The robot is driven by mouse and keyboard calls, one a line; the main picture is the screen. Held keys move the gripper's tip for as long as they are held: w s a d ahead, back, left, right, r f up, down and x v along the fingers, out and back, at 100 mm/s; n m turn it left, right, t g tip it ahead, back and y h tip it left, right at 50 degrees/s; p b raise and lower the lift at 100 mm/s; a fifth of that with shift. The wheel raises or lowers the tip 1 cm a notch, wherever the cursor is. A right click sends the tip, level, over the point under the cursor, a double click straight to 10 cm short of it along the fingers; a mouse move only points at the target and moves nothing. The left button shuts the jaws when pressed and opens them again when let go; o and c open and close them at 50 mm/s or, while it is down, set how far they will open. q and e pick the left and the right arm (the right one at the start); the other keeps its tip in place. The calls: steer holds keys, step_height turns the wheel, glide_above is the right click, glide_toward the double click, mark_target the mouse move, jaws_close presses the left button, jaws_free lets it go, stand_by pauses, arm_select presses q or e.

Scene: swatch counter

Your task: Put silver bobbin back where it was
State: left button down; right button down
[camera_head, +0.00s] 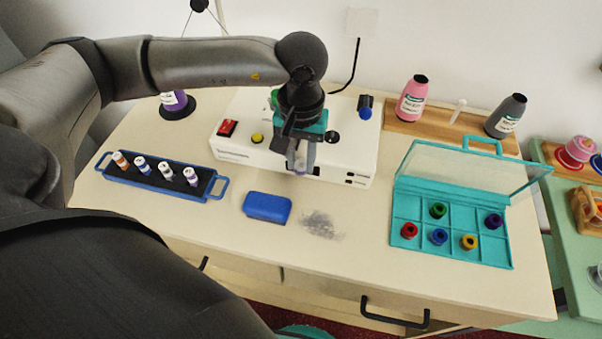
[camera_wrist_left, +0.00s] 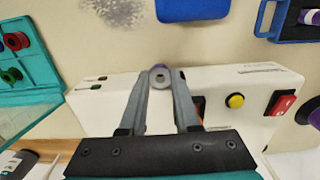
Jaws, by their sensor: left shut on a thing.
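My left gripper (camera_head: 300,170) is shut on the silver bobbin (camera_wrist_left: 160,73), gripped between the fingertips in the left wrist view. In the head view the gripper points down in front of the white machine (camera_head: 235,152), and the bobbin is hard to make out there. The teal bobbin box (camera_head: 453,258) stands on the right of the counter with its clear lid raised. Red (camera_head: 409,230), green (camera_head: 438,210), blue (camera_head: 439,236), yellow (camera_head: 468,242) and purple (camera_head: 494,221) bobbins sit in its compartments; several other compartments are empty. My right gripper is not in view.
A blue box (camera_head: 267,207) and a grey tangled patch (camera_head: 321,224) lie in front of the machine. A blue tray (camera_head: 208,185) with several spools is at left. A wooden rack (camera_head: 440,127) with pink and grey cones stands behind the bobbin box.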

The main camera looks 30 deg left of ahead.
mark_target(301, 184)
arm_select(q)
steer(key=shift+f, duration=2.45)
steer(key=shift+f+b, duration=0.1)
steer(key=shift+b, duration=0.25)
steer(key=shift+f, duration=0.15)
steer(key=c, duration=0.6)
jaws_free()
steer(key=shift+r, duration=0.2)
